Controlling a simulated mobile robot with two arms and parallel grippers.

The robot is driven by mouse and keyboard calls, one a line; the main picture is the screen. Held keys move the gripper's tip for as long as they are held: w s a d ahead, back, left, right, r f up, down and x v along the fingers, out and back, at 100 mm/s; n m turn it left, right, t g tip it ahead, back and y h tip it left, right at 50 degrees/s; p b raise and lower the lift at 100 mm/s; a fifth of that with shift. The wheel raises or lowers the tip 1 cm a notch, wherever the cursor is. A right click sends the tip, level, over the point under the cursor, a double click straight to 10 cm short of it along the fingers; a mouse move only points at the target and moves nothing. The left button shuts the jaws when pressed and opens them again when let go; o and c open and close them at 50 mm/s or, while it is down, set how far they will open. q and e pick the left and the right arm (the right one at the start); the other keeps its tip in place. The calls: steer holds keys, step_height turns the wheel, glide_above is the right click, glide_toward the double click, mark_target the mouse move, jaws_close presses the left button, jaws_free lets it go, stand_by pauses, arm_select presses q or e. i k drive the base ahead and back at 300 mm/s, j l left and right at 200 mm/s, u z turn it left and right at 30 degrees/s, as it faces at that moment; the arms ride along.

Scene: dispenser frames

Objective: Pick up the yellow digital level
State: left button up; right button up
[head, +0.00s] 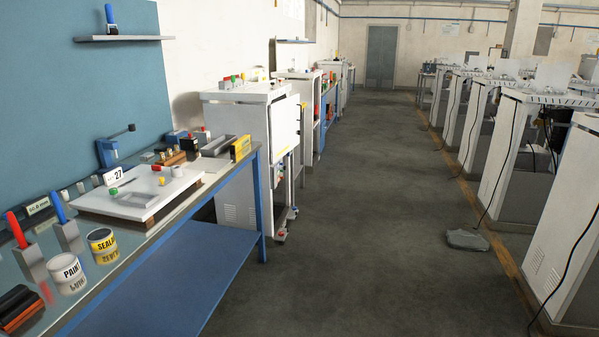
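A small yellow block-shaped item (240,148) stands upright at the far right corner of the workbench (135,233), close to the edge. It looks like the yellow digital level, but its markings are too small to read. A grey tray (219,145) lies just to its left. Neither of my grippers shows in the head view.
A white panel (140,192) with coloured knobs lies on the bench. Nearer are a PAINT can (67,273) and a SEALANT-like can (103,246). White cabinets (240,160) stand beyond the bench. The aisle floor (360,220) is clear except a grey lump (467,240).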

mark_target(237, 147)
steer(key=i+u, duration=0.2)
steer(key=i, duration=0.35)
steer(key=i+l+u, duration=0.25)
steer(key=i, duration=0.25)
steer(key=i+l+u, duration=0.2)
steer(key=i, duration=0.35)
